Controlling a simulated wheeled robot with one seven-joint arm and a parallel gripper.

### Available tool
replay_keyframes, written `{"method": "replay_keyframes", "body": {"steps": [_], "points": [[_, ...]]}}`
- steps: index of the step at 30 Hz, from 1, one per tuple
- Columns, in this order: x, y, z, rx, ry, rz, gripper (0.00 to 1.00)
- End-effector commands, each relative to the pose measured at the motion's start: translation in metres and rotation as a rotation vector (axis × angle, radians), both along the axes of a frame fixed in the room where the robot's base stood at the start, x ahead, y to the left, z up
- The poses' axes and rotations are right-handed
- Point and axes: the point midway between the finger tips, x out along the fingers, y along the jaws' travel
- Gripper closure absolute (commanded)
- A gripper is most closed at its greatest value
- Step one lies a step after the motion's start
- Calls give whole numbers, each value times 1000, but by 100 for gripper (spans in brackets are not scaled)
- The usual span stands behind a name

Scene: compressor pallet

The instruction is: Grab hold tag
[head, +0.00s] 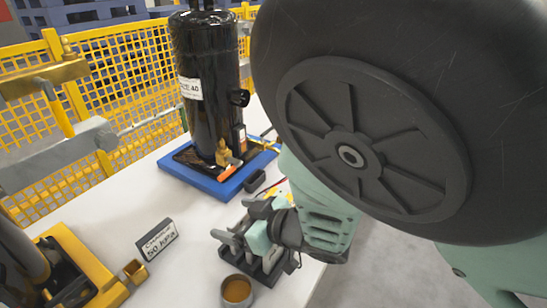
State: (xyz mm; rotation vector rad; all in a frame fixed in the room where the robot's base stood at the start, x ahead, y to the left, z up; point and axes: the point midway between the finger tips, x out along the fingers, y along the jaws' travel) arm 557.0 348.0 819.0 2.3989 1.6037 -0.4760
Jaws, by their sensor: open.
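I cannot make out anything clearly readable as a hold tag. A small yellow and red item (284,186) shows just behind my wrist, mostly hidden by my arm; I cannot tell whether it is the tag. My gripper (232,241) is open and empty at the right side of the white table (180,215). It is near the table's right edge, in front of the compressor and apart from it. The black compressor (207,95) stands upright on a blue base (205,178), with a white label, a brass valve and an orange handle.
A sign (157,240) reading "50 kPa" stands left of my gripper. A round cup (237,291) with brown contents is close below it. A yellow fixture (80,262) stands front left. A yellow mesh fence (120,65) runs behind. My arm blocks the right side.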

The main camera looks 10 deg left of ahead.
Motion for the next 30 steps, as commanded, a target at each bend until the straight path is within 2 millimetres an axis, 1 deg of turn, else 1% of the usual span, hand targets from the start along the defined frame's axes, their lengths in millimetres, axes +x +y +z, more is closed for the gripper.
{"method": "replay_keyframes", "body": {"steps": [5, 6, 8, 9, 10, 18, 22, 26, 30], "points": [[0, 0, 0, 0, 0, -1, 18], [0, 0, 0, 0, 0, 0, 29], [0, 0, 0, -1, 1, 0, 46], [0, 0, 0, -1, 1, 0, 57], [0, 0, 0, -1, 1, 0, 65], [0, 0, 0, 0, 1, 0, 66], [0, 0, 4, 0, 1, 0, 66], [0, 0, 15, 3, 1, -1, 66], [1, 0, 34, 4, 0, -2, 66]]}}
